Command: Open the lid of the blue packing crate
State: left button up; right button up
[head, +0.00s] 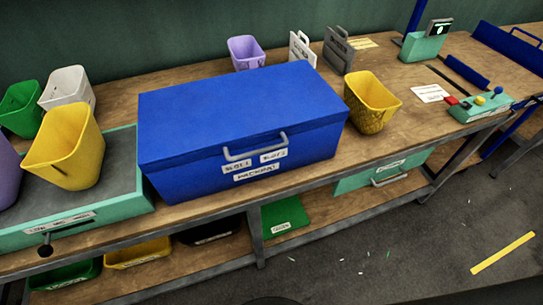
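The blue packing crate (190,180) stands on the wooden workbench in the middle of the head view. Its flat blue lid (235,100) lies shut on top. A grey bar handle (255,147) is at the lid's front edge. White labels (260,168) are on the front face below the handle, one reading "PACKING". The inside of the crate is hidden by the lid. Neither of my grippers is in view.
A yellow bin (68,148) stands close left of the crate on a green-edged unit (125,165). A yellow basket (370,103) stands close to its right. A purple bin (245,52) and grey plates (338,50) are behind. The floor in front is mostly clear.

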aim_at(184, 123)
jog(key=u, duration=0.7)
jog(key=k, duration=1.05)
jog(key=z, duration=1.45)
jog(key=i, duration=0.5)
